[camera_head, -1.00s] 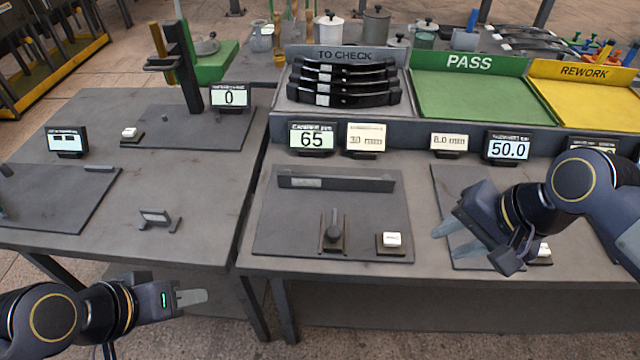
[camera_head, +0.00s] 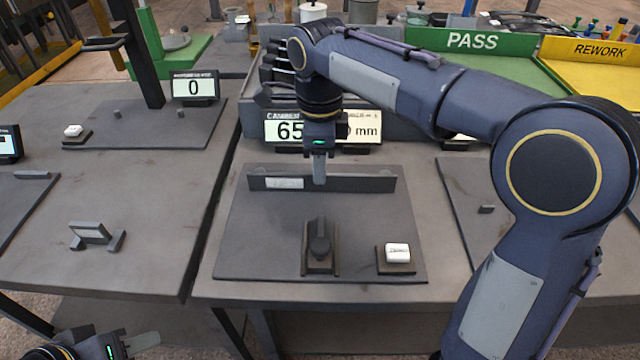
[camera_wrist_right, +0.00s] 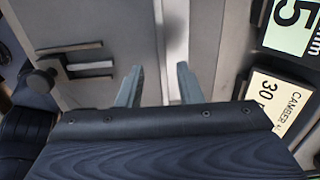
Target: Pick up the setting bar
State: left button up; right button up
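The setting bar, which I take to be the long dark bar with a pale label (camera_head: 350,184), stands along the back of the dark plate in the middle of the head view. My right gripper (camera_head: 319,170) points down at the bar, one pale finger overlapping its front face. In the right wrist view the two fingers of the right gripper (camera_wrist_right: 157,88) are apart, with the bar's narrow edge (camera_wrist_right: 160,45) seemingly between them; contact cannot be told. My left gripper (camera_head: 138,343) is low at the left, away from the bar; its finger gap is unclear.
A knobbed slide (camera_head: 319,250) and a white button (camera_head: 397,252) sit at the plate's front. Displays (camera_head: 285,128) stand close behind the bar. A small labelled piece on feet (camera_head: 90,232) is on the left table. PASS (camera_head: 472,40) and REWORK (camera_head: 597,50) trays are behind.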

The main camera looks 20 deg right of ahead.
jog(key=f, duration=0.2)
jog(key=f+b, duration=0.1)
jog(key=f, duration=0.1)
jog(key=shift+w+d, duration=0.1)
jog(key=shift+d, duration=0.15)
grip_shut()
jog(key=shift+r, duration=0.15)
dwell(1.0)
